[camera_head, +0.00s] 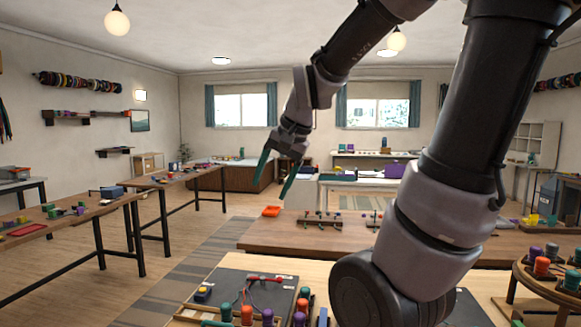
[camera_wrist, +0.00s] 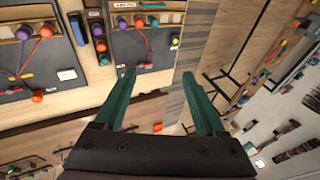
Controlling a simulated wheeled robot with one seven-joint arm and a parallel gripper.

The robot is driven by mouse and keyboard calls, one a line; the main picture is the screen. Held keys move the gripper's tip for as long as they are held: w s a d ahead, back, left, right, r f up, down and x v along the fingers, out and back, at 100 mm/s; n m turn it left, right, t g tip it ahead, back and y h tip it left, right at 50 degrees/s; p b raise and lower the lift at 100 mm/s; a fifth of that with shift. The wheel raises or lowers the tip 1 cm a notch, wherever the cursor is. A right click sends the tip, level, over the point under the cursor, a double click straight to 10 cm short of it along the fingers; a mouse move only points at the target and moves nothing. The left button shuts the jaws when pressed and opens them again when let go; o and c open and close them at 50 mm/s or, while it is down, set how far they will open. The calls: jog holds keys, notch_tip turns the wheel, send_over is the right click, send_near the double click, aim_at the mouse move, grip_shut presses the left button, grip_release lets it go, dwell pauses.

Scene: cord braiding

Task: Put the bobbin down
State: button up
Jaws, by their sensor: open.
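My gripper (camera_head: 275,179) is open and empty, raised in the air above the work tables. In the wrist view its two green fingers (camera_wrist: 158,73) stand wide apart with nothing between their tips. Several bobbins stand at the near table's front: a green one (camera_head: 226,312), an orange one (camera_head: 247,315) and a purple one (camera_head: 267,317). The wrist view shows bobbins on a mat (camera_wrist: 150,60) too, including an orange one (camera_wrist: 37,96) farther left. I cannot tell which bobbin the task means.
A round wooden stand (camera_head: 530,280) with several bobbins is at the right. Side tables (camera_head: 70,215) line the left. The floor between is clear.

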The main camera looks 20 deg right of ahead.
jog(key=s+d+r+n+t, duration=0.1)
jog(key=s+r+n+t, duration=0.1)
jog(key=s, duration=0.5)
notch_tip(320, 180, up, 3)
jog(key=shift+s+d+f+n+h, duration=0.2)
jog(key=shift+s+n+h, duration=0.1)
jog(key=shift+n, duration=0.4)
